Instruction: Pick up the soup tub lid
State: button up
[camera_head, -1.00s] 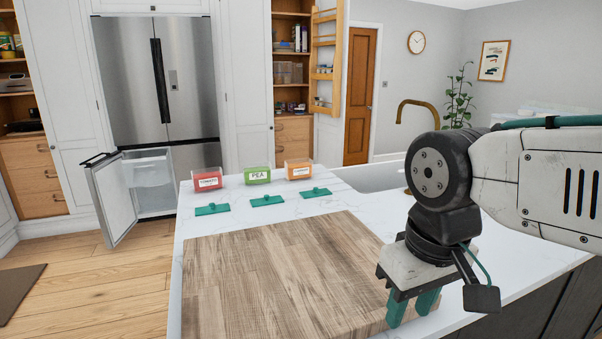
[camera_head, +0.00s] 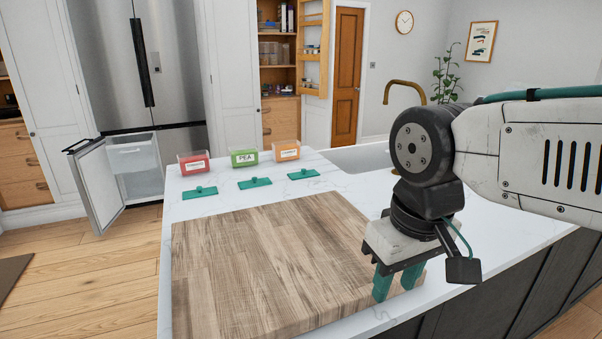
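Three flat green lids with small knobs lie on the white counter in a row: a left lid (camera_head: 199,192), a middle lid (camera_head: 254,183) and a right lid (camera_head: 303,174). Each lies in front of a clear tub: a red tomato tub (camera_head: 194,163), a green pea tub (camera_head: 243,158) and an orange tub (camera_head: 287,151) whose label is too small to read surely. My gripper (camera_head: 397,284) points down at the right front corner of the cutting board, well away from the lids. Its two green fingers stand apart with nothing seen between them.
A large wooden cutting board (camera_head: 265,262) covers the near part of the counter (camera_head: 182,211). A sink (camera_head: 362,157) with a brass tap (camera_head: 405,87) lies behind on the right. The fridge's lower door (camera_head: 99,184) hangs open at the left.

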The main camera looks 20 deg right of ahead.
aim_at(304, 173)
jog(key=u, duration=2.05)
jog(key=i, duration=3.4)
jog(key=z, duration=2.6)
jog(key=i, duration=1.7)
